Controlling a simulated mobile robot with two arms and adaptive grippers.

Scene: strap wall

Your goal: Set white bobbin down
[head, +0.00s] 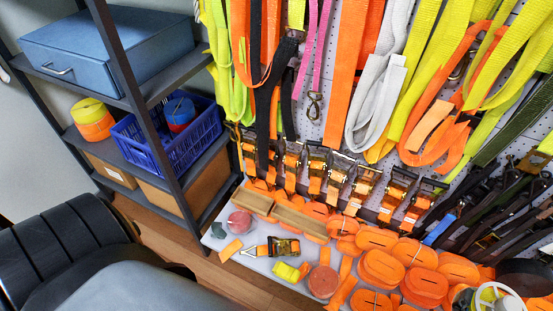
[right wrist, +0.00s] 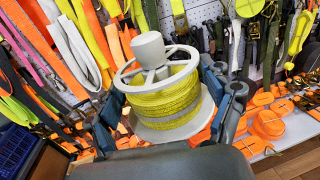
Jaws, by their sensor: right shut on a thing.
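The white bobbin (right wrist: 168,100) is wound with yellow cord and has a spoked flange and a round white knob on top. It stands between the fingers of my right gripper (right wrist: 165,112) in the right wrist view, and the gripper is shut on it. The cord and the upper flange show clearly; part of the lower flange is hidden by my gripper. In the head view the bobbin (head: 490,297) shows at the bottom right edge, partly cut off, in front of the bench top. I cannot tell its height above the bench. My left gripper is in neither view.
The white bench top (head: 262,264) holds several orange strap rolls (head: 382,268), a ratchet buckle (head: 284,247) and a cardboard tray (head: 300,222). Straps and ratchets hang on the pegboard wall behind. A dark shelf with a blue crate (head: 165,135) stands at left.

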